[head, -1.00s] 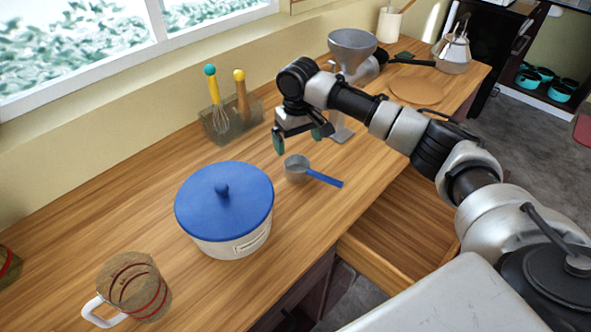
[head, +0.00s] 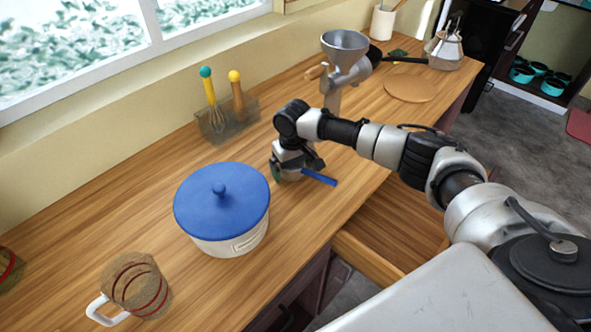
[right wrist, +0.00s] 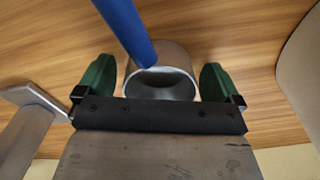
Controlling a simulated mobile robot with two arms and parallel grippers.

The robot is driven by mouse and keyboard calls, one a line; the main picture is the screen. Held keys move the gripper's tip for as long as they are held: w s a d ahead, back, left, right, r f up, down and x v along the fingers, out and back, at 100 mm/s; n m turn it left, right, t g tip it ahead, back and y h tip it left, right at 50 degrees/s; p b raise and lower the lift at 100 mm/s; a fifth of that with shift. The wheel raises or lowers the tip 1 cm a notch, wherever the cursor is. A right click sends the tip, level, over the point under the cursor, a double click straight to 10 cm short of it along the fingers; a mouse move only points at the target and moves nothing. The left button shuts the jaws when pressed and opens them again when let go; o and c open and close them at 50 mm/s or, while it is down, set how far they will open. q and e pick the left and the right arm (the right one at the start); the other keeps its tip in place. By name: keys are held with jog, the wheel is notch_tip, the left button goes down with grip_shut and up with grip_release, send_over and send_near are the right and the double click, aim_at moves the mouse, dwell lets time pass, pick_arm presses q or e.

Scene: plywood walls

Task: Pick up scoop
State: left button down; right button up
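The scoop (head: 320,178) has a grey metal cup and a blue handle. It lies on the wooden counter right of the blue-lidded pot, its handle pointing right. My right gripper (head: 297,172) is down over the cup and hides most of it. In the right wrist view, the green fingers of my right gripper (right wrist: 158,76) are apart, one on each side of the scoop's cup (right wrist: 160,85), with only narrow gaps visible. The blue handle runs toward the top of that view. My left gripper is not in view.
The pot (head: 222,205) stands close left of the gripper. A metal grinder (head: 345,50) and a utensil holder (head: 228,120) stand behind. A measuring cup (head: 138,285) is at front left. An open drawer (head: 375,255) juts out below the counter's front edge.

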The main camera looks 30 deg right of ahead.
jog(key=c, duration=1)
jog(key=shift+r, duration=0.2)
